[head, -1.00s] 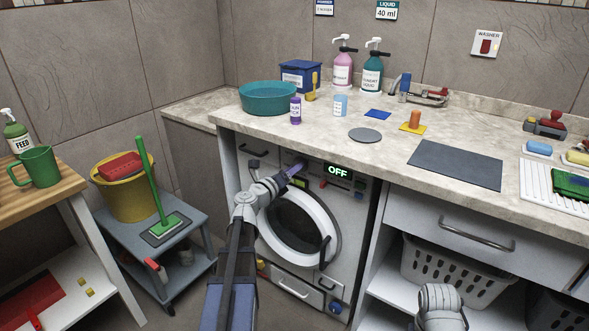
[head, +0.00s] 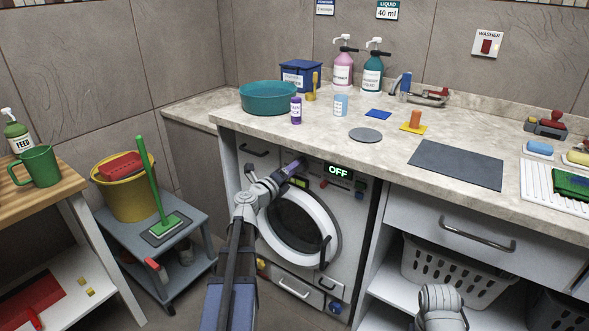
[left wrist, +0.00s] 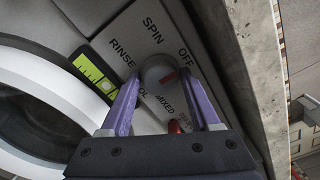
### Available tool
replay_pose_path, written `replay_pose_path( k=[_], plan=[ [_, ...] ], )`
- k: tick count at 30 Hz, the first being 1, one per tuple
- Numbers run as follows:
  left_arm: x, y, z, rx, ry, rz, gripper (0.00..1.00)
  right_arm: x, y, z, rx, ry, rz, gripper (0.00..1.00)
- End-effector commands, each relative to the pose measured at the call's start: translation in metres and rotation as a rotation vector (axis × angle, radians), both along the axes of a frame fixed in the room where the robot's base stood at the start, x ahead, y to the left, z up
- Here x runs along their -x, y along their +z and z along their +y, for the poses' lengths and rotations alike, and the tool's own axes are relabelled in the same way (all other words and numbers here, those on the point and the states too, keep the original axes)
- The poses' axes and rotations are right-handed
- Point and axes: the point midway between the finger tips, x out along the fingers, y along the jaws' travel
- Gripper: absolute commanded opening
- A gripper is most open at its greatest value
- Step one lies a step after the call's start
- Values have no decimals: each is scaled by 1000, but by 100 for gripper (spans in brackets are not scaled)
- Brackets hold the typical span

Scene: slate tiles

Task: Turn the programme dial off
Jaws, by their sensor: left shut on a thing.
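The washer (head: 349,225) stands under the counter, and its lit display (head: 339,171) reads OFF. In the left wrist view the programme dial (left wrist: 157,72) is a pale round knob with a red mark, which points roughly toward the printed word OFF. SPIN, RINSE and partly hidden labels surround it. My left gripper (head: 293,166) is at the washer's panel; its purple fingers (left wrist: 159,75) are shut on the dial from both sides. In the head view the gripper hides the dial. My right gripper is out of view.
A green-yellow panel label (left wrist: 93,72) is beside the dial, and a red button (left wrist: 175,126) is close to the fingers. The round washer door (head: 329,236) is below the panel. The counter edge (head: 400,188) overhangs above. A laundry basket (head: 450,268) stands on the shelf at right.

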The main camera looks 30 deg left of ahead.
Motion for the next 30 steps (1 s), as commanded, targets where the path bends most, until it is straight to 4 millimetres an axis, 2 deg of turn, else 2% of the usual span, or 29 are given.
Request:
replay_pose_path(
  k=[6,7,14,23,30],
  plan=[
    [1,-1,-1,-2,0,1,7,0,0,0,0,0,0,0],
    [1,-1,-1,-2,0,1,65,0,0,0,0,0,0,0],
    [0,0,0,-1,-1,0,91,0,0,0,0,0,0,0],
    [3,0,0,-1,0,0,92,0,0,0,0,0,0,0],
    [39,0,2,-1,2,0,92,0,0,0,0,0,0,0]
  ],
)
